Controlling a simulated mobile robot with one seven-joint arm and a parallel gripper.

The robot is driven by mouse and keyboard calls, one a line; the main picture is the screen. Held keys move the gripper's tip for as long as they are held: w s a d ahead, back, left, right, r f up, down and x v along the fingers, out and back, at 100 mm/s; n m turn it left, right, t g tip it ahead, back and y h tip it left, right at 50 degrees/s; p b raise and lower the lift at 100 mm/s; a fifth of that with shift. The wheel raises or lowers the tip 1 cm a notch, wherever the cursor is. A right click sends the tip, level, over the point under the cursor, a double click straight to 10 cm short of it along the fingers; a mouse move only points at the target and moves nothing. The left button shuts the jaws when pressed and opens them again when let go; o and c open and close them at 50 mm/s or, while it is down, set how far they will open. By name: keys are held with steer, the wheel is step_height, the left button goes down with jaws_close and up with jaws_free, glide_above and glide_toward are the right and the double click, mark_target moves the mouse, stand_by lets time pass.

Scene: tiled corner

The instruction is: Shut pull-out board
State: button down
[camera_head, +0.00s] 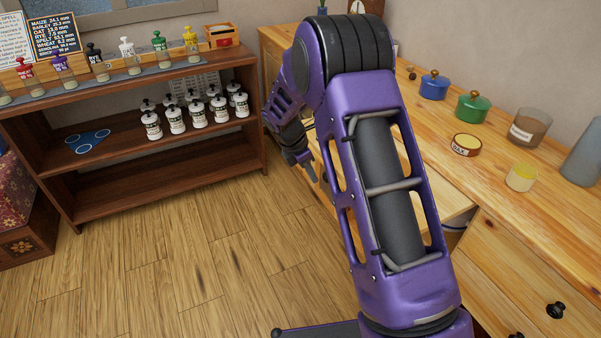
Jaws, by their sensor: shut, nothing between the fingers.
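The pull-out board (450,206) is a pale wooden panel that sticks out from the front of the wooden counter, just below its top. My purple arm crosses in front and hides much of the board, so I cannot tell how far out it stands. My gripper (313,178) is dark and small in the view, at the counter's front, left of my arm's large link. It is shut and empty. I cannot tell whether it touches the board or the counter front.
The counter top (500,178) holds a blue pot (434,86), a green pot (473,106), a wax tin (466,144) and jars. A drawer front with a black knob (555,310) is at lower right. A dark shelf (150,150) stands at left. The floor (200,260) between is clear.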

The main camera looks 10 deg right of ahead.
steer(key=shift+w+d, duration=0.25)
steer(key=shift+d, duration=0.45)
